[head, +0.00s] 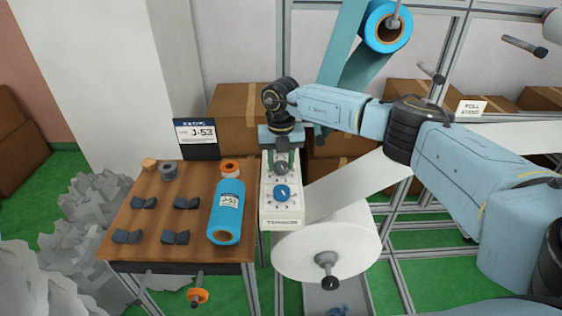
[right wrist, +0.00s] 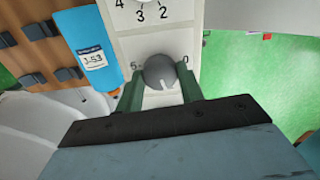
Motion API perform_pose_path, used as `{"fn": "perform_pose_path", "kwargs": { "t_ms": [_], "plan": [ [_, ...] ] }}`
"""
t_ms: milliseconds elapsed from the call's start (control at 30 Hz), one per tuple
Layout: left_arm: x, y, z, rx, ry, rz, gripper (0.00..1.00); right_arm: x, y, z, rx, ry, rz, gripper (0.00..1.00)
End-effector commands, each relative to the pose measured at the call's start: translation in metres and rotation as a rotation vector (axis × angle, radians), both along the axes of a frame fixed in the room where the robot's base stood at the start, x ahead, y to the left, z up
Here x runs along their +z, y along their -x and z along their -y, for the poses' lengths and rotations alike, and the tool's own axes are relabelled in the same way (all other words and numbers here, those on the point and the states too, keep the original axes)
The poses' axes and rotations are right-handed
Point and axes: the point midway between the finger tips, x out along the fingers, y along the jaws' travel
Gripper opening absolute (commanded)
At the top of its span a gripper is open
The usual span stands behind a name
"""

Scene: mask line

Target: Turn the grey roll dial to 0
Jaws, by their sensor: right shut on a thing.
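The grey roll dial (right wrist: 159,71) sits on the white tension panel (head: 268,212). In the right wrist view it lies between the two green fingers of my right gripper (right wrist: 160,88), which is shut on it. Its pale pointer mark faces down in that view, slightly right. A 5 shows at the dial's left and a 0 at its right; other figures round it are hidden or unclear. In the head view my right gripper (head: 281,160) reaches down over the panel's far end and partly hides the grey dial. My left gripper is not in view.
A blue dial (head: 281,193) sits nearer on the same panel. To its left, a wooden table (head: 160,220) holds a blue roll (head: 227,212), a J-53 sign (head: 196,138) and several dark clips. A large white roll (head: 325,240) stands right of the panel.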

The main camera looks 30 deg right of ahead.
Motion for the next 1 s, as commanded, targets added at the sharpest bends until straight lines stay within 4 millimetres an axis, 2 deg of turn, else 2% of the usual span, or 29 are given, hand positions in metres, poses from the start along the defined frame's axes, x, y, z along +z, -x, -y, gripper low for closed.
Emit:
{"fn": "perform_pose_path", "kwargs": {
  "t_ms": [1000],
  "plan": [
    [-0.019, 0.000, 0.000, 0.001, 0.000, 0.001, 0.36, 0.001, -0.001, 0.000, 0.963, 0.000, 0.004, 0.15]
  ]
}}
